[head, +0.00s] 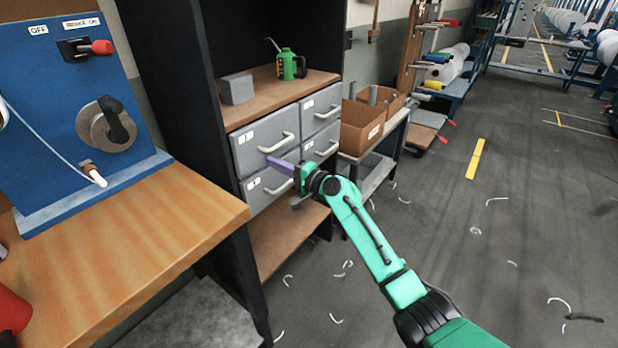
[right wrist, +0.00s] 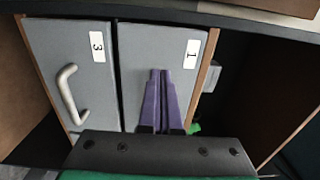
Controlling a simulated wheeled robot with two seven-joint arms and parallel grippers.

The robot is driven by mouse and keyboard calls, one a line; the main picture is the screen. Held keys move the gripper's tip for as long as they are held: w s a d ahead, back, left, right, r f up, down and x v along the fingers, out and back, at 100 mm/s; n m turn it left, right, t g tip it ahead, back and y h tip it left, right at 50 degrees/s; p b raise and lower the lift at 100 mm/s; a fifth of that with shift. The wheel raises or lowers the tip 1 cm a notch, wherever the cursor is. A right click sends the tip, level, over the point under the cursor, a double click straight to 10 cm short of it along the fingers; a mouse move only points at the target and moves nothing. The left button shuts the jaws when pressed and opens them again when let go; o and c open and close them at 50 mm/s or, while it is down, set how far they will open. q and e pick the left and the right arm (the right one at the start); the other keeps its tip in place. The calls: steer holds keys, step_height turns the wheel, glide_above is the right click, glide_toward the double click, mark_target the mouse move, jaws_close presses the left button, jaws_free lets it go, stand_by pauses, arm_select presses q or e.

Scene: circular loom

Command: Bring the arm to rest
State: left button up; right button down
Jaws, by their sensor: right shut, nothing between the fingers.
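My right arm reaches up from the lower right in the head view. Its gripper (head: 271,160) has purple fingers, pressed together and empty, in front of the grey drawers in the dark shelf unit. In the right wrist view the shut fingers (right wrist: 160,74) point at the front of drawer 1 (right wrist: 138,45). Drawer 3 (right wrist: 72,45) with its pale handle (right wrist: 67,95) is beside it. The handle of drawer 1 is not seen there. I cannot tell whether the fingertips touch the drawer front. The drawers look closed. My left gripper is not in view.
A green oil can (head: 287,66) and a grey block (head: 237,89) stand on the shelf above the drawers. A wooden table (head: 130,235) with a blue control panel (head: 60,120) is at left. Cardboard boxes (head: 360,130) stand right of the unit. The floor at right is open, with scattered white scraps.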

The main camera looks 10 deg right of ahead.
steer(key=v, duration=0.7)
steer(key=s+d+f+g+h+p, duration=0.1)
steer(key=s+d+f+h, duration=0.2)
steer(key=f, duration=0.8)
steer(key=s+d+f+g+h, duration=0.1)
steer(key=d+f+h, duration=0.3)
steer(key=f, duration=0.8)
steer(key=s+d+f+n+g+h, duration=0.1)
steer(key=s+d+f+n+g, duration=0.25)
steer(key=s+f, duration=0.75)
steer(key=s+d+f+n+g+h+p, duration=0.2)
steer(key=s+d+f+n+g+h, duration=0.15)
steer(key=s+f, duration=1.3)
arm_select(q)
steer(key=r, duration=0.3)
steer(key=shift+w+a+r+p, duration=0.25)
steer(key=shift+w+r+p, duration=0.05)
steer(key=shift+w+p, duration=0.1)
arm_select(e)
steer(key=s+f+n+g, duration=0.1)
steer(key=s+n+g, duration=0.1)
steer(key=s, duration=0.8)
steer(key=s+f+n+g, duration=0.1)
steer(key=s+f+n, duration=0.1)
steer(key=s, duration=0.8)
steer(key=shift+s+d+f+n+g, duration=0.2)
steer(key=shift+d+f+n+g, duration=0.15)
steer(key=shift+n, duration=0.55)
